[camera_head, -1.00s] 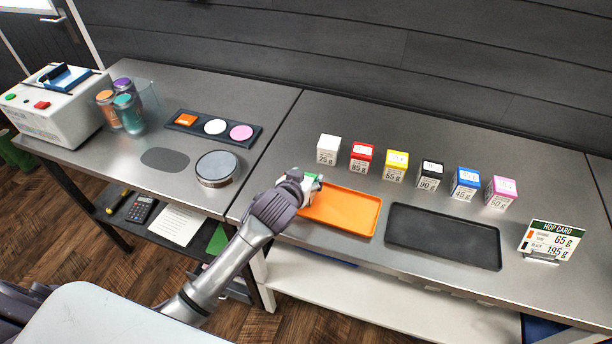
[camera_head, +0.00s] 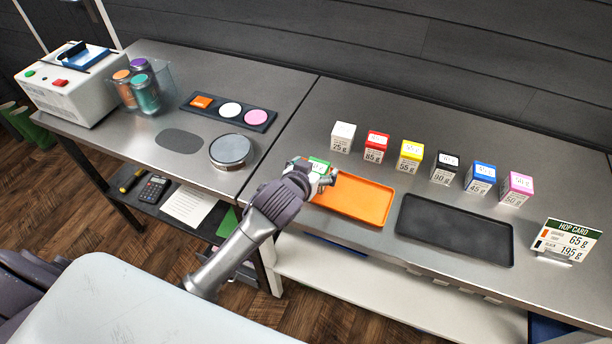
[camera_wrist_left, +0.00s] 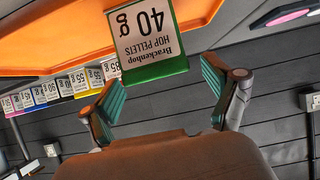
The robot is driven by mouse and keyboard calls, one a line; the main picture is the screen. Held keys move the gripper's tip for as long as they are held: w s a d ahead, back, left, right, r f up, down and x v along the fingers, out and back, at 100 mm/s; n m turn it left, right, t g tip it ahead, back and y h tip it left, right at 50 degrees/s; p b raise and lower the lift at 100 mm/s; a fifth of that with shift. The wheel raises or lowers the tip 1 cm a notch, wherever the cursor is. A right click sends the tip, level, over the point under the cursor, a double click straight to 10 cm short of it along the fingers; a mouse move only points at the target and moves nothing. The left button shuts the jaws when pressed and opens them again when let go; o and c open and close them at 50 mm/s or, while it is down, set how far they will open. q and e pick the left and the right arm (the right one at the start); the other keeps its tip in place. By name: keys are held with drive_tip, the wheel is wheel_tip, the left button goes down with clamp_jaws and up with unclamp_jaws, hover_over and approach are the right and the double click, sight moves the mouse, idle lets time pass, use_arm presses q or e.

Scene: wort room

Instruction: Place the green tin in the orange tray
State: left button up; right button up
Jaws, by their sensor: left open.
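The green tin (camera_head: 319,163) has a green lid and is partly hidden by my left gripper in the head view. In the left wrist view the tin (camera_wrist_left: 148,38) appears upside down, with a white label reading 40 g. It is at the left end of the orange tray (camera_head: 362,203), whose surface shows on both sides of it. Its base is out of frame, so contact with the tray floor cannot be seen. My left gripper (camera_head: 322,174) is open, its fingers apart and just short of the tin's lid end. My right gripper is not in view.
A black tray (camera_head: 455,232) lies right of the orange one. A row of small boxes, from the white box (camera_head: 343,137) to the pink box (camera_head: 516,189), stands behind. A hop card (camera_head: 566,240) is at the right.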

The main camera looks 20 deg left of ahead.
use_arm(q)
drive_tip(key=v, duration=0.8)
drive_tip(key=shift+s+b, duration=0.25)
drive_tip(key=shift+b, duration=0.1)
drive_tip(key=shift+a+r, duration=0.1)
